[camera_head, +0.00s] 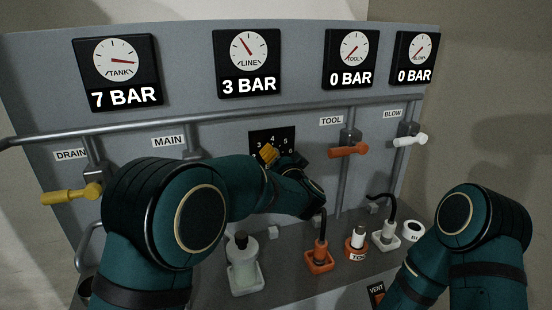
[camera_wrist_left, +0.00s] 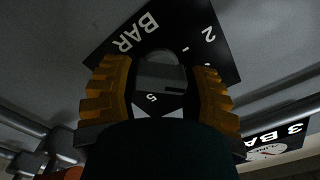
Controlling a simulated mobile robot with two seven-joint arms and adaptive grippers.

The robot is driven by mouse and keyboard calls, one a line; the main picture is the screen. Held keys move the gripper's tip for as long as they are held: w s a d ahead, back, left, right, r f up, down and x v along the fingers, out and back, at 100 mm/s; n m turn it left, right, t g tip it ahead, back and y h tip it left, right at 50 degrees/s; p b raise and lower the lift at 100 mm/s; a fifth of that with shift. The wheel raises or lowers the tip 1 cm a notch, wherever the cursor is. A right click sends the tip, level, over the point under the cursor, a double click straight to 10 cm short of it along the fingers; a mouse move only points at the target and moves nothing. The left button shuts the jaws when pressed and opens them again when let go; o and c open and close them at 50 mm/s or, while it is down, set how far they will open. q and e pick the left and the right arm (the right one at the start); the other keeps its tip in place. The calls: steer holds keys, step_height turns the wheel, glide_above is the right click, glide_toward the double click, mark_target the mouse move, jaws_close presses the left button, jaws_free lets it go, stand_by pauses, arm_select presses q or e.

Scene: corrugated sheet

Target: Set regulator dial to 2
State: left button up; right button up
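The regulator's black dial plate (camera_head: 286,135) is on the grey panel below the LINE gauge; 3, 4, 5 and 6 show on it. In the left wrist view the plate (camera_wrist_left: 205,62) shows BAR, 2 and 5. My left gripper (camera_head: 270,154) is at the dial, its yellow fingers apart. In the wrist view the gripper (camera_wrist_left: 162,88) has a finger on each side of a grey rounded knob (camera_wrist_left: 160,72). I cannot tell whether they touch it. The knob's setting cannot be read. The LINE gauge (camera_head: 248,63) reads 3 BAR. My right gripper is out of view.
A yellow DRAIN lever (camera_head: 70,195), an orange TOOL lever (camera_head: 348,151) and a white BLOW lever (camera_head: 410,140) stick out from the panel. A pale bottle (camera_head: 243,262) and orange (camera_head: 319,256) and white (camera_head: 387,236) hose fittings stand on the ledge below my left arm.

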arm_select(q)
steer(key=shift+n, duration=2.2)
steer(key=shift+n+b, duration=0.5)
steer(key=shift+n, duration=1.7)
steer(key=o, duration=1.2)
steer(key=shift+s, duration=0.15)
